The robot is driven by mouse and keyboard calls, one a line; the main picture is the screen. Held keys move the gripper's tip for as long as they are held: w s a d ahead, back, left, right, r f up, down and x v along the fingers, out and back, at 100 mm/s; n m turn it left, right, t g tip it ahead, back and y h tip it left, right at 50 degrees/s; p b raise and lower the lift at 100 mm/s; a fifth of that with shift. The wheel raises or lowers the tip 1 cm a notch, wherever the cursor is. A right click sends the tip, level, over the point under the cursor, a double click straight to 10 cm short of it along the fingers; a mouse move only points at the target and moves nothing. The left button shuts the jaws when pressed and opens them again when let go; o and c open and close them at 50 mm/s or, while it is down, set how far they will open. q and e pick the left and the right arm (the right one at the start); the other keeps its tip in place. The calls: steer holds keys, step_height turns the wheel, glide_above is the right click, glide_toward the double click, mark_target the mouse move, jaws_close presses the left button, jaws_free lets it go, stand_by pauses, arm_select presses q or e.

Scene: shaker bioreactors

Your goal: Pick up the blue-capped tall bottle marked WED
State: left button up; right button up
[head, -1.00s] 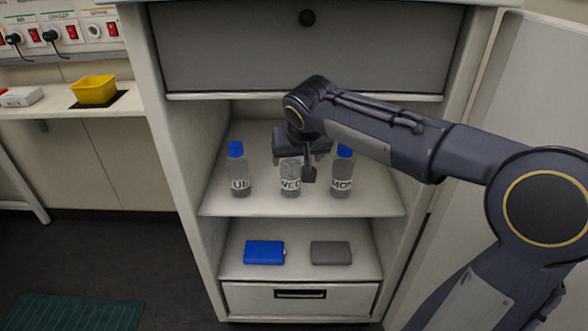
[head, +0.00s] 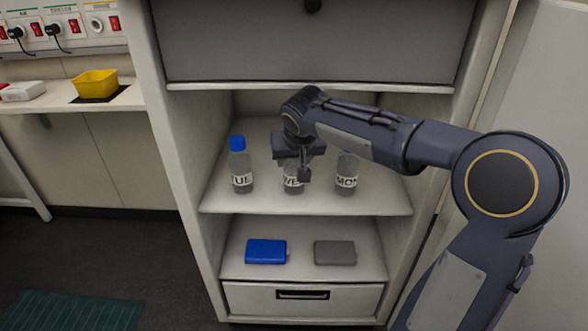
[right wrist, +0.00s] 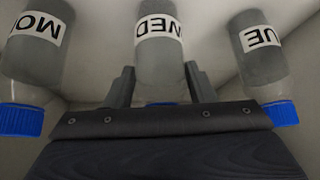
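The tall bottle marked WED (head: 292,186) stands upright on the cabinet's upper shelf (head: 320,205), between the other two bottles. In the head view my right gripper (head: 292,170) hides its top. In the right wrist view the WED bottle (right wrist: 158,50) lies between the two fingers, with narrow gaps at its sides. Only a sliver of its blue cap (right wrist: 160,104) shows above the gripper body. The right gripper is open around the upper part of the bottle. My left gripper is not in view.
A blue-capped bottle marked TUE (head: 241,168) stands to the left. A bottle marked MON (head: 346,178) stands to the right, its cap hidden by my arm. A blue box (head: 266,251) and a grey box (head: 335,253) lie on the lower shelf. The cabinet's side walls flank the shelf.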

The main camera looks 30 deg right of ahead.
steer(key=c, duration=0.5)
steer(key=shift+c, duration=0.2)
steer(key=shift+r+p, duration=0.4)
steer(key=shift+r, duration=0.05)
steer(key=s+a+p, duration=0.1)
steer(key=s+a, duration=0.2)
steer(key=s, duration=0.5)
steer(key=s+a, duration=0.3)
steer(key=s, duration=0.6)
steer(key=shift+f+p, duration=0.15)
steer(key=shift+p, duration=0.25)
